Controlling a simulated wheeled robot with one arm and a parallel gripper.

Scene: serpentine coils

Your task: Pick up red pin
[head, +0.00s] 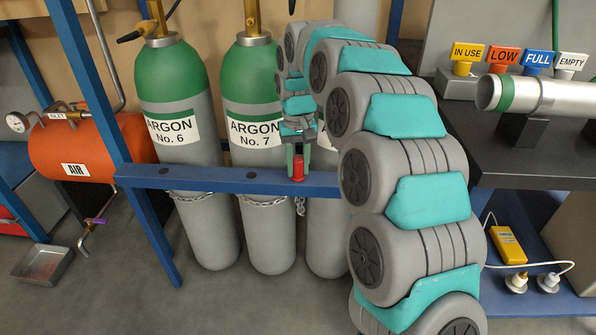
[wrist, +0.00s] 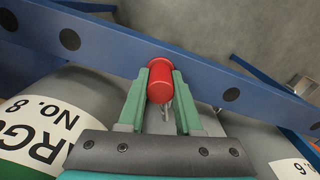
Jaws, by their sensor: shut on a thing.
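The red pin (head: 298,168) is at the blue rail, in front of the argon cylinders. In the wrist view the red pin (wrist: 160,82) shows as a short red cylinder with a wider rim at its far end. My gripper (head: 298,160) reaches down to it from above. In the wrist view my gripper (wrist: 160,92) has its two green fingers on either side of the pin, shut on it. The pin is at the rail's edge; I cannot tell whether it still sits in a hole there.
The blue rail (head: 225,181) crosses in front of grey-green argon cylinders (head: 190,110), with a chain (head: 300,206) hanging below it. A red air tank (head: 75,147) is at left. A dark bench (head: 520,150) with coloured tags stands at right. A metal tray (head: 42,263) lies on the floor.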

